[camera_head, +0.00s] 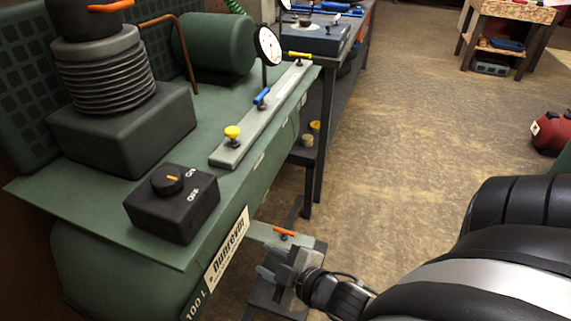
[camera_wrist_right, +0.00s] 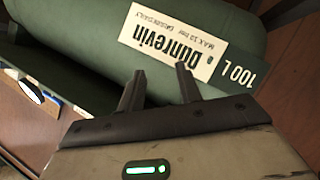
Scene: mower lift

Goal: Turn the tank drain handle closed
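The green compressor tank (camera_head: 110,270) with a white label (camera_head: 228,250) fills the lower left of the head view. A small orange handle (camera_head: 285,232) shows beside the tank's right end, just above my right gripper; I cannot tell for certain that it is the drain handle. My right gripper (camera_head: 265,273) is low beside the tank. In the right wrist view its two fingers (camera_wrist_right: 160,88) stand apart with nothing between them, pointing at the tank (camera_wrist_right: 95,45) and its label (camera_wrist_right: 172,44). No handle is clear there. My left gripper is not in view.
On the tank's top plate are a black switch box (camera_head: 172,203), a metal bar (camera_head: 262,115) with yellow and blue handles, and a gauge (camera_head: 267,46). A bench (camera_head: 325,100) stands behind. The floor (camera_head: 420,120) to the right is open, with a red object (camera_head: 553,132) at the edge.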

